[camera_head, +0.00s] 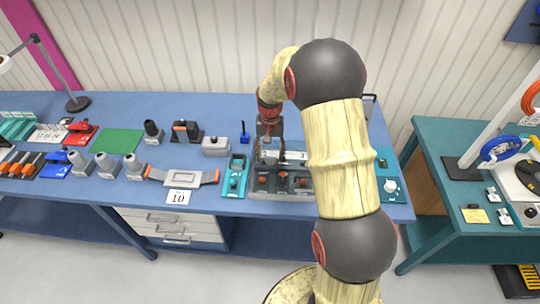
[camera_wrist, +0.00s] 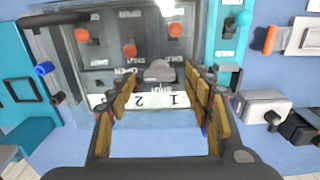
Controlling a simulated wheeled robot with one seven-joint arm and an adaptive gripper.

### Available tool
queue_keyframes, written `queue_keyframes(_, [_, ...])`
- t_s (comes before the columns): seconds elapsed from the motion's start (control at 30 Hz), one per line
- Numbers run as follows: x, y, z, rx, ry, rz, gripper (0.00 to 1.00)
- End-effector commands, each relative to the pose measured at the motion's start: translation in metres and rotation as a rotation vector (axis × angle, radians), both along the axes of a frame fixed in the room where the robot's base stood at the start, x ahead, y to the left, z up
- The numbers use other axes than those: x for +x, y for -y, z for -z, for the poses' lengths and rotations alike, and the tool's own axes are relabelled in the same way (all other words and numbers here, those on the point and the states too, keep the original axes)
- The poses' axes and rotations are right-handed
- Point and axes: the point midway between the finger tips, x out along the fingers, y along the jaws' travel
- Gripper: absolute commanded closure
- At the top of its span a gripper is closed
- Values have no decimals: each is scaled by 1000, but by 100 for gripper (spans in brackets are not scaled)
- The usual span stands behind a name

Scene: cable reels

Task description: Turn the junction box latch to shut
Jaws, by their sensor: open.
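The junction box (camera_head: 252,190) is a grey unit with red knobs, near the front edge of the blue bench; it also shows at the top of the wrist view (camera_wrist: 95,60). In the wrist view a grey rounded latch (camera_wrist: 158,71) lies near OPEN and SHUT lettering; its exact angle is unclear. My gripper (camera_head: 267,148) hangs over the back of the box and partly hides it. In the wrist view my gripper (camera_wrist: 160,95) is open and empty, its fingers spread either side of a white label with upside-down 1 and 2. Contact with the latch is not visible.
A teal panel (camera_head: 235,180) stands left of the box and another teal panel (camera_head: 390,188) right. A grey block (camera_head: 215,146) and a strapped plate (camera_head: 184,179) lie left. My arm hides the box's right side. A teal table (camera_head: 440,140) stands at the right.

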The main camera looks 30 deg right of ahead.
Motion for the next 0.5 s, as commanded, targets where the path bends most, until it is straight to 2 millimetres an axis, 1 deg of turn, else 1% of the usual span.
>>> queue_keyframes(0.03, [0,0,5,0,-2,0,49])
queue_keyframes(0.13, [0,0,10,0,0,0,49])
queue_keyframes(0.4, [0,0,11,0,0,0,49])
queue_keyframes(0.5, [0,0,11,0,0,0,54])
